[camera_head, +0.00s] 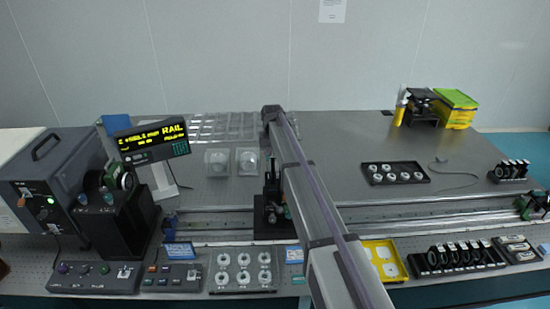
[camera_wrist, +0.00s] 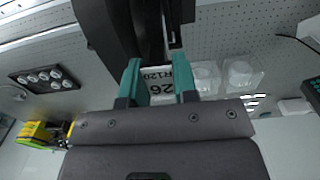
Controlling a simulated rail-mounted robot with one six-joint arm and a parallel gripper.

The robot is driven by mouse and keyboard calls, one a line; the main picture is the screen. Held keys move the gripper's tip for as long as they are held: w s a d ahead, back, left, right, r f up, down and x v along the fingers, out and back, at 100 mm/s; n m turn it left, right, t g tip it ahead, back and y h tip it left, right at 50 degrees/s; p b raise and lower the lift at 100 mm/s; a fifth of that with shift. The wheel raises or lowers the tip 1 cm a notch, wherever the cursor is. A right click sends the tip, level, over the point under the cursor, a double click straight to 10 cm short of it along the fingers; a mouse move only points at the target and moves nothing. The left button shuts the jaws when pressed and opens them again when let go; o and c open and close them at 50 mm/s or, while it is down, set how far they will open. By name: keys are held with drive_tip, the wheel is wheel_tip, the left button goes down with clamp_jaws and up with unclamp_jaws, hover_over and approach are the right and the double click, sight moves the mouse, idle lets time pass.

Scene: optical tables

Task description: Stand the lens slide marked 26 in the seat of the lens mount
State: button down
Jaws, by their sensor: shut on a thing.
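My gripper (camera_wrist: 158,76) has two teal fingers shut on the sides of the lens slide marked 26 (camera_wrist: 161,92). Its white label, with 26 and a smaller R120, appears upside down between the fingers in the wrist view. A dark structure (camera_wrist: 112,28), seemingly the lens mount, is close beyond the fingertips. In the head view a dark mount (camera_head: 268,222) stands on the rail at the table's middle, partly covered by my arm. My gripper is just above or at this mount there. I cannot tell whether the slide touches the seat.
A black rack of lens slides (camera_head: 455,257) and a yellow tray (camera_head: 384,262) stand at the front right. A black tray of round parts (camera_head: 396,173) lies behind the rail. Two clear-lidded round containers (camera_head: 231,161) are left of my arm. The lit RAIL display (camera_head: 152,139) is further left.

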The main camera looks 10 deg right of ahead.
sight(272, 165)
drive_tip(key=shift+a+f+b, duration=0.15)
drive_tip(key=shift+f+b, duration=0.2)
wheel_tip(272, 165, down, 4)
drive_tip(key=b, duration=0.3)
drive_tip(key=shift+r+b, duration=0.1)
drive_tip(key=shift+b, duration=0.3)
drive_tip(key=shift+f, duration=0.2)
drive_tip(key=c, duration=0.8)
unclamp_jaws()
drive_tip(key=shift+c, duration=0.6)
drive_tip(key=shift+r, duration=0.1)
